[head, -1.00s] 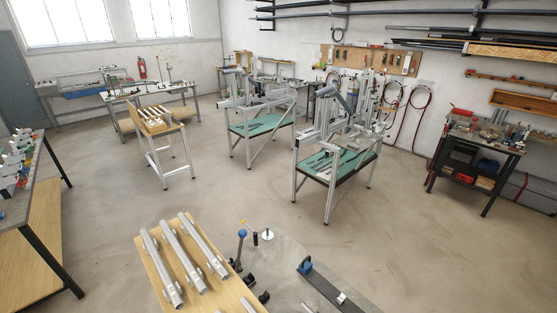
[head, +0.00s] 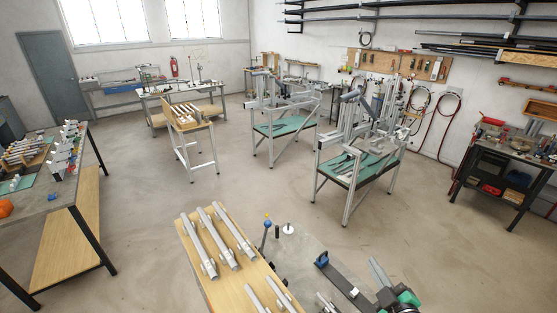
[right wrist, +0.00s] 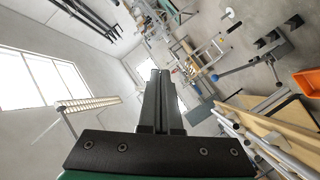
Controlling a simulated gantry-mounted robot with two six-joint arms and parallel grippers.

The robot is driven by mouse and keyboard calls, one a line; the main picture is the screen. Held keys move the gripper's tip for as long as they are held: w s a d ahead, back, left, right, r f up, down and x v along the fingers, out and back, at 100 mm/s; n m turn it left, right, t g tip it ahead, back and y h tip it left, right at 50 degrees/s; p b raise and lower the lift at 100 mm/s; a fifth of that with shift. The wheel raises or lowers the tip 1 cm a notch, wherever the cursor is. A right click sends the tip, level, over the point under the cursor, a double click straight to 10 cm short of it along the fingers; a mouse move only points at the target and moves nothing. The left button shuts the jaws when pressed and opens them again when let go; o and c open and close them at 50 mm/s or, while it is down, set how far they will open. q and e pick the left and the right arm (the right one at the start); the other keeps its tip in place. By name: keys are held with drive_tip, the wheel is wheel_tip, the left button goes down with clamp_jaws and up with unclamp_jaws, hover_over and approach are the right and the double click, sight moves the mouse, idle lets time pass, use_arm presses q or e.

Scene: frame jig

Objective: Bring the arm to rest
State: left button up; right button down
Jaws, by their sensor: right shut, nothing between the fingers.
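My right gripper (head: 375,264) shows at the bottom right of the head view, with dark grey fingers and a green and black body cut by the lower edge. It is above or beside the grey bench top (head: 310,262); I cannot tell its height. In the right wrist view the two fingers (right wrist: 159,78) lie together, shut and empty, pointing away into the room. My left gripper is in neither view.
A wooden board with silver tubes (head: 181,238) lies on the near bench. Two framed green-topped carts (head: 372,168) stand beyond open floor (head: 260,190).

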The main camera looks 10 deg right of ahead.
drive_tip(key=a+r+t+y+p, duration=0.1)
drive_tip(key=a+r+t, duration=0.3)
drive_tip(key=r, duration=1.1)
drive_tip(key=a+r+t+y+p, duration=0.15)
drive_tip(key=a+r, duration=0.55)
drive_tip(key=r, duration=0.8)
drive_tip(key=s+a+r+m+t+y, duration=0.1)
drive_tip(key=s+r+m+t, duration=0.2)
drive_tip(key=s+r, duration=0.4)
drive_tip(key=s+a+r+m+t+y, duration=0.1)
drive_tip(key=s+a+r+m+t, duration=0.1)
drive_tip(key=s+r, duration=0.5)
wheel_tip(320, 180, up, 6)
drive_tip(key=shift+s+a+f+m+t, duration=0.15)
drive_tip(key=shift+s+f+m+t, duration=0.2)
drive_tip(key=shift+m+t, duration=0.55)
drive_tip(key=shift+r+g, duration=0.1)
drive_tip(key=shift+g, duration=0.15)
